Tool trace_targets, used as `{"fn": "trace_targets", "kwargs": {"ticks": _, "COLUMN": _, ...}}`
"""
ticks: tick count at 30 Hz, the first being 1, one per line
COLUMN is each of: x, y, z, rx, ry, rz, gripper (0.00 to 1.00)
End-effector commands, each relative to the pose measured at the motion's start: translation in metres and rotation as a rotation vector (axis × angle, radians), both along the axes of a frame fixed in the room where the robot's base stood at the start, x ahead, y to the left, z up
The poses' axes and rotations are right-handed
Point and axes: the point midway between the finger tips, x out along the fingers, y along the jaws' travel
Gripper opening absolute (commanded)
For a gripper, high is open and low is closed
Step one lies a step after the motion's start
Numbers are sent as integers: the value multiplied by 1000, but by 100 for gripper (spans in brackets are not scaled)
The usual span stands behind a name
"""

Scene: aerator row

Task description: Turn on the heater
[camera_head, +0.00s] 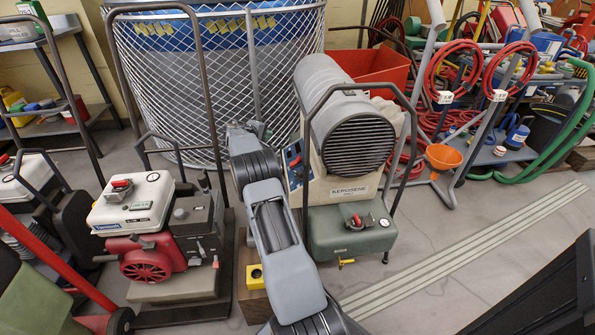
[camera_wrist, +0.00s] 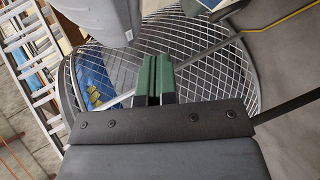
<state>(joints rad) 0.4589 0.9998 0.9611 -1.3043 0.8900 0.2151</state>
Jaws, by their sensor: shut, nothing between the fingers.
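The kerosene heater (camera_head: 350,192) stands at the centre of the head view, with a grey barrel (camera_head: 324,88), a round black grille and a green tank below. A blue control panel (camera_head: 293,160) with a red part shows on its left side, partly behind my arm. My gripper (camera_wrist: 154,62) is shut and empty, with its green fingers together in the wrist view. In the head view the far end of my arm is left of the heater's panel, and the fingertips are hard to make out. The panel is not clearly visible in the wrist view.
A wire mesh cage (camera_head: 180,80) with blue inside stands behind. A white and red engine unit (camera_head: 135,205) in a tube frame is at left. The heater's dark handle frame (camera_head: 413,125) rises at right. Open floor (camera_head: 450,225) lies to the right.

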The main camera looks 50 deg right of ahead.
Motion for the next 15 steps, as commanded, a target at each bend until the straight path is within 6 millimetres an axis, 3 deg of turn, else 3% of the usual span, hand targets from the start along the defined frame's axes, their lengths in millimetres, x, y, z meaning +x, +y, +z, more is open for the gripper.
{"fn": "trace_targets", "kwargs": {"ticks": 1, "x": 0, "y": -10, "z": -24, "rx": -22, "ry": 8, "rz": -3, "gripper": 0}}
{"fn": "trace_targets", "kwargs": {"ticks": 6, "x": 0, "y": -31, "z": -52, "rx": -77, "ry": 27, "rz": -4, "gripper": 0}}
{"fn": "trace_targets", "kwargs": {"ticks": 15, "x": 0, "y": -40, "z": -62, "rx": -102, "ry": 37, "rz": -3, "gripper": 0}}
